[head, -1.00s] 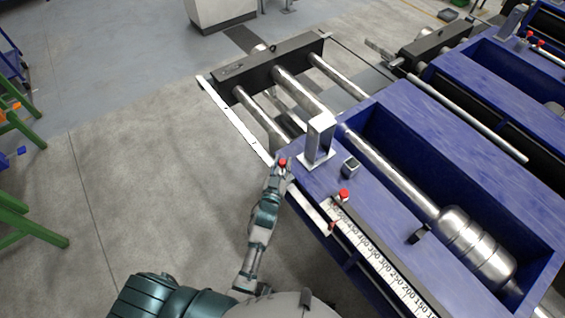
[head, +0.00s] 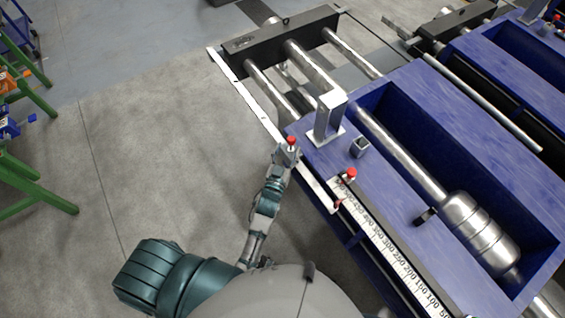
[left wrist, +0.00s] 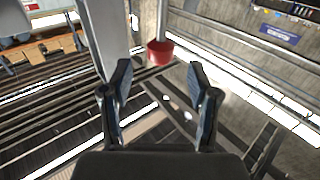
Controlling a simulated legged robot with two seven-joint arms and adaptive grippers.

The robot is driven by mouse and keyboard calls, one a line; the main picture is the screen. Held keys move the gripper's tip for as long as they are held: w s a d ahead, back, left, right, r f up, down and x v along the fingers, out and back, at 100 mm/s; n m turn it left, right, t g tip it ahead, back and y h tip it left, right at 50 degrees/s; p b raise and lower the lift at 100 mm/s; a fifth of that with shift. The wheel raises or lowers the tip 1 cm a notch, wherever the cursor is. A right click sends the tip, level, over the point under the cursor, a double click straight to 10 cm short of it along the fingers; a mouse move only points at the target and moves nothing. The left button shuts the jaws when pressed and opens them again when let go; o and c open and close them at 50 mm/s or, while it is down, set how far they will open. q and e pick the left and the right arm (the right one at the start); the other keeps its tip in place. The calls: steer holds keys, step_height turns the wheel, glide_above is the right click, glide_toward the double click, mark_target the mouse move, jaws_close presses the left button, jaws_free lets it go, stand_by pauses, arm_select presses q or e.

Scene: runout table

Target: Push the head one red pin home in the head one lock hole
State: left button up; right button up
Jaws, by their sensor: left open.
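A red-topped pin (head: 291,140) stands at the near left corner of the blue machine frame, by a grey upright bracket (head: 328,118). My left gripper (head: 286,154) is just below the red top in the head view. In the left wrist view the red knob (left wrist: 160,52) with its metal stem lies beyond and between the fingertips (left wrist: 160,80), apart from them. The left gripper is open and empty. The lock hole itself cannot be made out. My right gripper is not in view.
A second red-topped pin (head: 351,173) stands on the blue frame (head: 395,170), near a small square socket (head: 359,147). A numbered scale (head: 390,255) runs along the near edge. A metal roller (head: 478,230) lies in the trough. Bare floor (head: 170,150) is clear at left.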

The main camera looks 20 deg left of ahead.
arm_select(q)
steer(key=s, duration=0.7)
steer(key=shift+s, duration=0.35)
steer(key=shift+d+f, duration=0.1)
steer(key=shift+f, duration=0.05)
